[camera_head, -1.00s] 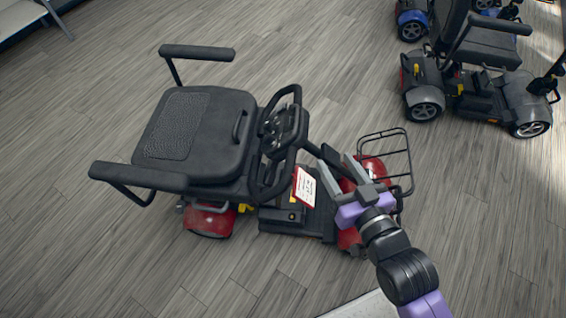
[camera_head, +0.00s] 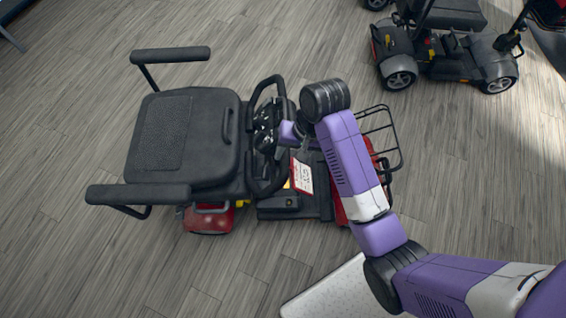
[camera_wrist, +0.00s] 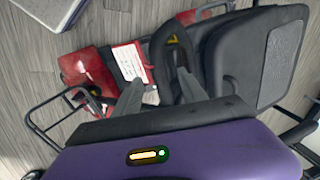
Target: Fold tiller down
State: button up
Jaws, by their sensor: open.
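The red mobility scooter stands with its black seat (camera_head: 185,135) at the left and its front at the right. Its tiller (camera_head: 267,135), with a black loop handlebar, leans back so the handlebar is close to the seat's front edge. A white and red tag (camera_head: 302,176) hangs by the tiller. My gripper (camera_wrist: 158,92) is open and empty, its grey fingers over the tiller area. In the wrist view, the loop handlebar (camera_wrist: 178,55) lies just beyond the fingers, beside the seat (camera_wrist: 265,55). Whether the fingers touch it I cannot tell; in the head view my arm hides them.
The scooter's wire basket (camera_head: 382,140) is at its front, partly behind my arm. Armrests (camera_head: 172,55) stick out on both sides of the seat. Another scooter (camera_head: 445,60) stands at the upper right. The wooden floor at the left is clear.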

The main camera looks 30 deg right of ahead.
aim_at(286, 167)
jog(key=x, duration=0.7)
jog(key=shift+s+f, duration=0.25)
jog(key=shift+f, duration=0.2)
jog(key=shift+c, duration=0.3)
grip_shut()
dwell(0.8)
